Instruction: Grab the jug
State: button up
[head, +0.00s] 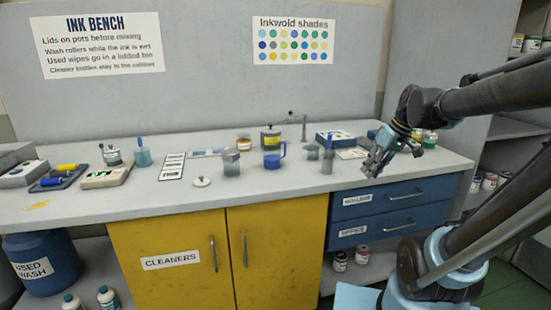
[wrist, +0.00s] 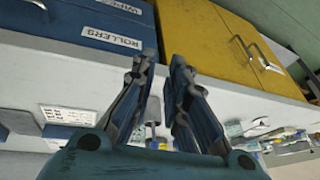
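A jug (head: 272,159) with a blue handle and blue contents stands upright on the grey bench top, left of my gripper. My gripper (head: 373,170) is near the front edge at the right part of the bench, pointing down and to the left, well apart from the jug. In the wrist view my gripper (wrist: 164,58) has a gap between its two fingers and holds nothing. I cannot make out the jug clearly in the wrist view.
A grey cup (head: 231,163) stands just left of the jug and a yellow-banded tin (head: 270,138) behind it. A white lid (head: 202,181) lies front left. Bench in front of the jug is clear.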

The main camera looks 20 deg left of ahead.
jog(key=w+a+r+n+g+y, duration=0.15)
jog(key=w+a+r+n, duration=0.3)
jog(key=w+a, duration=0.45)
jog(key=w+a+r+n+y, duration=0.3)
jog(key=w+a+r+n, duration=0.15)
jog(key=w+a, duration=0.5)
jog(key=x, duration=0.4)
jog(key=s+x, duration=0.1)
jog(key=x, duration=0.3)
jog(key=s+a+r+x, duration=0.1)
jog(key=x, duration=0.4)
jog(key=shift+s+x, duration=0.2)
jog(key=shift+x, duration=2.45)
jog(key=shift+d, duration=0.1)
grip_shut()
jog(key=shift+r, duration=0.15)
